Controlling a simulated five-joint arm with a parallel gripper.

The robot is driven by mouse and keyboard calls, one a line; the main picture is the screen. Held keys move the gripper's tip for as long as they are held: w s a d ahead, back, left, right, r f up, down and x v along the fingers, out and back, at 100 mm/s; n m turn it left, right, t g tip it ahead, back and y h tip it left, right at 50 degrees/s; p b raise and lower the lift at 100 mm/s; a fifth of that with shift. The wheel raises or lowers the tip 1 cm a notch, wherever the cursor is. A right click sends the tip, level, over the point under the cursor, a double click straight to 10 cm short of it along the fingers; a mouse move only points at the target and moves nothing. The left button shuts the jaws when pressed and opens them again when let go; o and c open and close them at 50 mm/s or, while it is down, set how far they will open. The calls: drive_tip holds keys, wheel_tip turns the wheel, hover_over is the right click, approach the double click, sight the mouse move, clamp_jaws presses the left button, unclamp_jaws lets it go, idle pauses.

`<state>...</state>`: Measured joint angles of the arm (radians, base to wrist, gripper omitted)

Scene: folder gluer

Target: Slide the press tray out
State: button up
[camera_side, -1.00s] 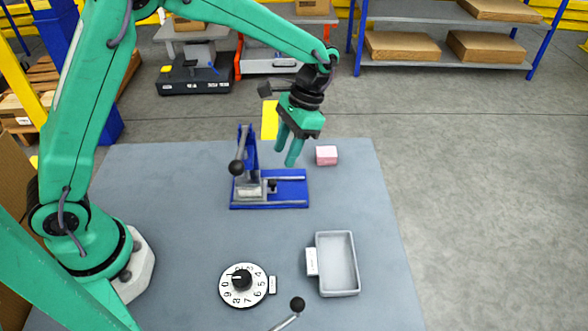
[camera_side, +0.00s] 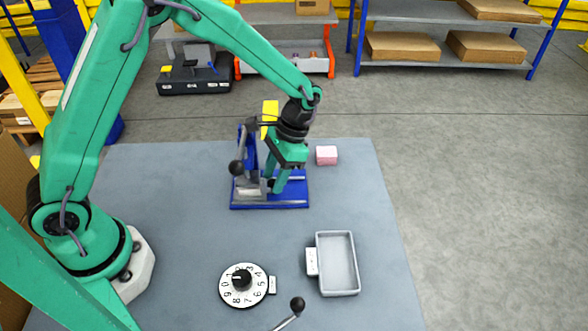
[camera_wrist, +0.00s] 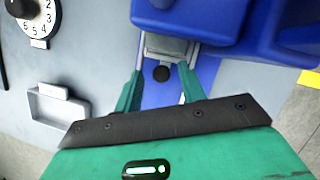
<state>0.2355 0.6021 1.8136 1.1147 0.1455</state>
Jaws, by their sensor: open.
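The blue press (camera_side: 300,202) stands at the middle of the mat, with an upright post and a lever ending in a black ball (camera_side: 236,167). Its silver press tray (camera_side: 247,193) sits low at the left part of the base, between rails. In the wrist view the tray (camera_wrist: 168,48) lies under the blue press head, with a small black knob (camera_wrist: 161,74) at its near end. My gripper (camera_side: 273,189) is down over the base. In the wrist view my gripper (camera_wrist: 158,90) is open, its fingers on either side of the knob; contact is not clear.
A pink block (camera_side: 326,156) sits right of the press. A grey open bin (camera_side: 352,291) lies at the front right of the mat. A white numbered dial (camera_side: 243,299) and a black-knobbed lever (camera_side: 297,304) are at the front. The mat between press and dial is clear.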

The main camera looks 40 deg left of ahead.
clamp_jaws()
drive_tip(key=shift+d, duration=0.1)
drive_tip(key=shift+y, duration=0.3)
drive_tip(key=shift+w+d, duration=3.15)
drive_tip(key=shift+d, duration=0.05)
drive_tip(key=shift+c, duration=1)
unclamp_jaws()
drive_tip(key=shift+w, duration=0.1)
drive_tip(key=shift+o, duration=1)
drive_tip(key=shift+a, duration=0.1)
